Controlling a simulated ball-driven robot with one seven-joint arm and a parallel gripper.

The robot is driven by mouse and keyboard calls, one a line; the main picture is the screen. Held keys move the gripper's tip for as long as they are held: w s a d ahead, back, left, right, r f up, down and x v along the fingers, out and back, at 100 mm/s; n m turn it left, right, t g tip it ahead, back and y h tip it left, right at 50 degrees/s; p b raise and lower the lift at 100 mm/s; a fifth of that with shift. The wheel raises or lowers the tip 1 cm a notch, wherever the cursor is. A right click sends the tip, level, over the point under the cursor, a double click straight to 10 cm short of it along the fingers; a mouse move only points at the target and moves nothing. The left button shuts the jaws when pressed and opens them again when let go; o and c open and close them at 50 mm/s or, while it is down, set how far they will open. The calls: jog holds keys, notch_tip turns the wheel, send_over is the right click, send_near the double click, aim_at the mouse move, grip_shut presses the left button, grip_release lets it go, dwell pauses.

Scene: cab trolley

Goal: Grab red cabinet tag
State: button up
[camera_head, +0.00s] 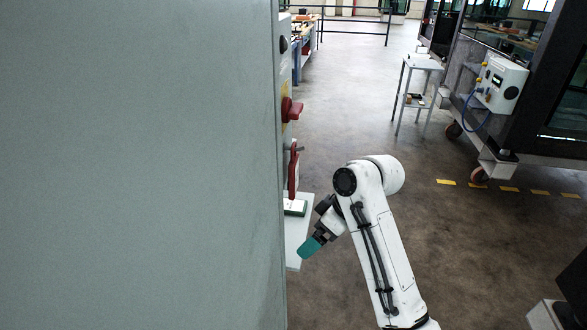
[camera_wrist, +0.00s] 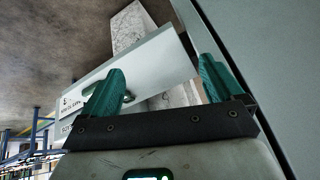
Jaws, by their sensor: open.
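The red tag (camera_head: 293,172) hangs on the side face of the tall grey cabinet (camera_head: 140,170), below a red rotary switch (camera_head: 291,109). I see it nearly edge-on in the head view, and I cannot make it out in the wrist view. My gripper (camera_head: 310,247) is below and to the right of the tag in the head view, close to a pale shelf (camera_head: 300,232) on the cabinet. In the wrist view my gripper (camera_wrist: 162,84) has its teal fingers spread apart, with nothing visibly held. A pale lettered plate (camera_wrist: 150,72) shows beyond and between them.
A small stand (camera_head: 422,65) and a wheeled machine with a white control box (camera_head: 500,84) stand farther right. Open floor (camera_head: 350,110) lies between cabinet and machine.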

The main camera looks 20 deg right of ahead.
aim_at(297, 170)
jog(key=w+d+r+n+p, duration=0.2)
jog(key=w+r, duration=0.2)
jog(key=r, duration=0.6)
jog(key=w+d+r+n+p, duration=0.15)
jog(key=w+r, duration=0.25)
jog(key=r, duration=0.7)
jog(key=shift+n, duration=0.25)
jog(key=p+x, duration=0.3)
jog(key=x, duration=0.7)
jog(key=shift+w+f, duration=0.1)
jog(key=shift+f, duration=0.35)
jog(key=shift+c, duration=0.4)
jog(key=c, duration=1)
jog(key=shift+o, duration=0.2)
jog(key=shift+r, duration=0.1)
